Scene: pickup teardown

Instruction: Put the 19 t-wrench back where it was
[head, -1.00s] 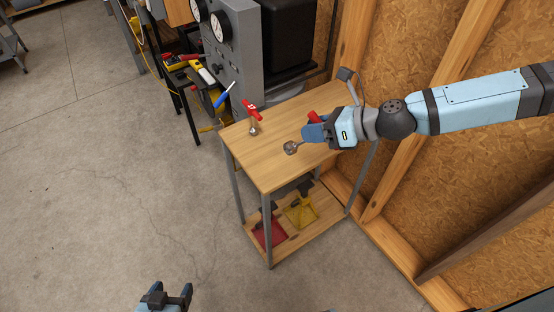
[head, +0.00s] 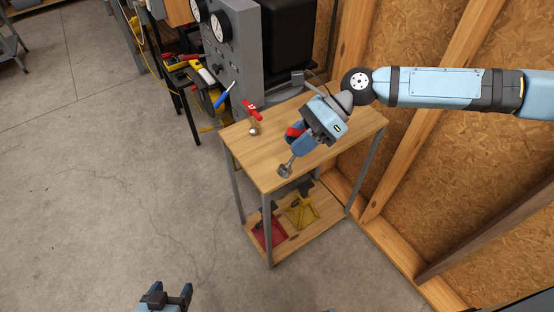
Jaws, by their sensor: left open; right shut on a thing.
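A T-wrench with a red handle and a metal socket end (head: 285,170) is in my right gripper (head: 300,140), which is shut on it. Its socket points down and to the left over the front edge of the small wooden table (head: 262,172). Most of the handle is hidden by the gripper, and no number can be read on it. A second red-handled T-wrench (head: 252,110) stands at the table's left back; its marking is too small to read. My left gripper (head: 172,292) is open and empty, low at the bottom edge, over the floor.
The table top has free room in the middle and right. A grey gauge cabinet (head: 240,50) stands behind it, and a wooden wall (head: 420,130) to the right. The lower shelf holds red (head: 270,235) and yellow (head: 300,212) stands.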

